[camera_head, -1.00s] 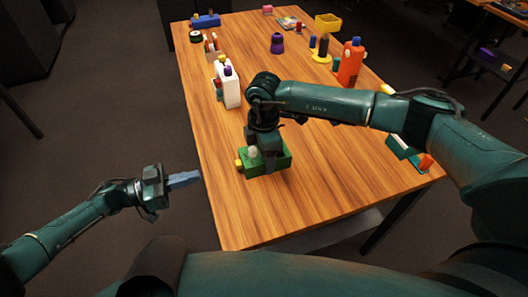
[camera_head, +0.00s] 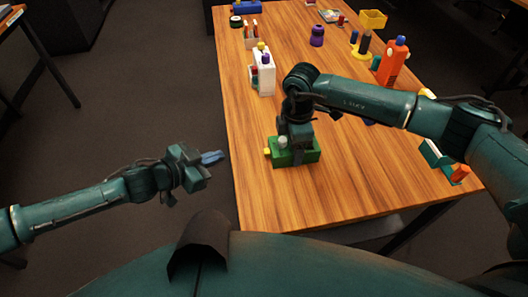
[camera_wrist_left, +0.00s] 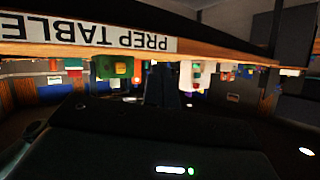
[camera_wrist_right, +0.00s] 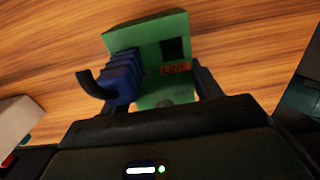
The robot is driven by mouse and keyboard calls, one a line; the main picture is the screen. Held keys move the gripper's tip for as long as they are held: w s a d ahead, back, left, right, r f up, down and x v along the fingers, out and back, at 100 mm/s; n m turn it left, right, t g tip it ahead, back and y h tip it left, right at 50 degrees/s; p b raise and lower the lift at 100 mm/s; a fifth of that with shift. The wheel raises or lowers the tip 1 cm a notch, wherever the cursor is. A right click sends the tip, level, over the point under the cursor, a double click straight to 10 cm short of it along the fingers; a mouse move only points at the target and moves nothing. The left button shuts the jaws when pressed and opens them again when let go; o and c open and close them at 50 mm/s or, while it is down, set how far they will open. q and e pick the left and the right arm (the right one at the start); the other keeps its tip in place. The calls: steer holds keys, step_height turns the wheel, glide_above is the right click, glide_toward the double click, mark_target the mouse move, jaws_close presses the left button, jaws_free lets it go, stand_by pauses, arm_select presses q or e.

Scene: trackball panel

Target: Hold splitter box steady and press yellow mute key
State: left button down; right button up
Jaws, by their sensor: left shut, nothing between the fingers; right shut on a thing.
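The green splitter box (camera_head: 308,154) stands on the wooden table near its left edge. Its yellow key (camera_head: 267,152) sticks out of the side facing left. My right gripper (camera_head: 296,142) comes down from above and is shut on the box. In the right wrist view the green box (camera_wrist_right: 145,45) sits between the fingers, with blue plugs and a dark cable on it. My left gripper (camera_head: 212,157) is shut and empty, just off the table's left edge, apart from the key and pointing toward it. The upside-down left wrist view shows the box (camera_wrist_left: 103,68) and key (camera_wrist_left: 121,69).
The table (camera_head: 330,200) is bare in front of the box. A white bottle (camera_head: 264,76) stands behind the box, and an orange bottle (camera_head: 392,66) stands at the right. A purple object (camera_head: 317,36) and yellow bin (camera_head: 373,19) are farther back. Floor lies left of the table.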

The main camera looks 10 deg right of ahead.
mark_target(248, 164)
arm_select(q)
steer(key=shift+s+a+y, duration=0.35)
steer(key=shift+s+y, duration=0.15)
steer(key=shift+d, duration=4.4)
steer(key=shift+d, duration=0.4)
steer(key=shift+d, duration=0.55)
steer(key=shift+a, duration=0.95)
